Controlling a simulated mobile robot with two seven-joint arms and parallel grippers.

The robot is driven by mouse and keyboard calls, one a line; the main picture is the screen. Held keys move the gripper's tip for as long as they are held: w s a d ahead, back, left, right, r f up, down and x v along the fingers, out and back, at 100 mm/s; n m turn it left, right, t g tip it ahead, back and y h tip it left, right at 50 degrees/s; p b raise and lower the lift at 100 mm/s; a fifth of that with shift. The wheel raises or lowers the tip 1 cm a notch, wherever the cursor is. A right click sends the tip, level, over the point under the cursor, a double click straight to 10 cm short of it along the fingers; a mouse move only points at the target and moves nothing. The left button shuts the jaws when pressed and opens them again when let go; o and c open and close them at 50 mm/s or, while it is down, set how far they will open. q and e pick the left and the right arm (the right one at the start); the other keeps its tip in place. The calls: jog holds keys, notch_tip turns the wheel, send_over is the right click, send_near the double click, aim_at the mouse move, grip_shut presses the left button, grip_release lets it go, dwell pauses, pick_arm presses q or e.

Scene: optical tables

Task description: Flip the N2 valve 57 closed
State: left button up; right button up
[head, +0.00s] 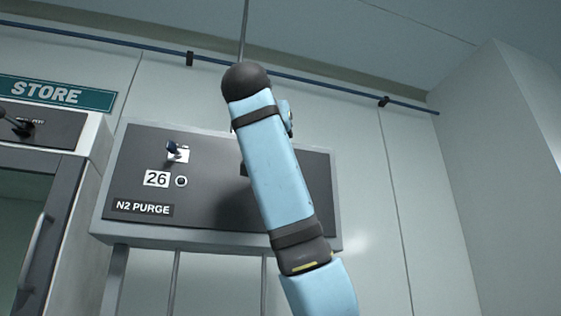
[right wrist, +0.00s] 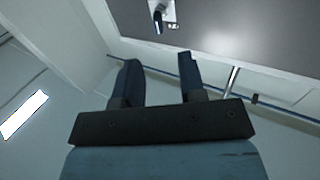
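The grey N2 PURGE panel (head: 215,212) is on the wall in the head view. On its left half is a small valve with a dark blue lever (head: 172,147) on a white plate, above a label 26 (head: 156,179). No label 57 can be read; my right arm covers much of the panel's right half. In the right wrist view my right gripper (right wrist: 158,60) is open and empty, its two dark fingers apart. Beyond the fingertips, a valve with a dark lever (right wrist: 158,18) shows at the top edge, apart from them. Its number cannot be read. My left gripper is not in view.
A cabinet with a green STORE sign (head: 55,94) and a door handle (head: 36,250) stands left of the panel. A blue pipe (head: 320,86) runs along the wall above. The wall right of the panel is clear up to a pale column (head: 500,160).

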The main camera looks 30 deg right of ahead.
jog(key=b+v, duration=0.1)
jog(key=v, duration=0.4)
jog(key=shift+s, duration=0.1)
dwell(0.4)
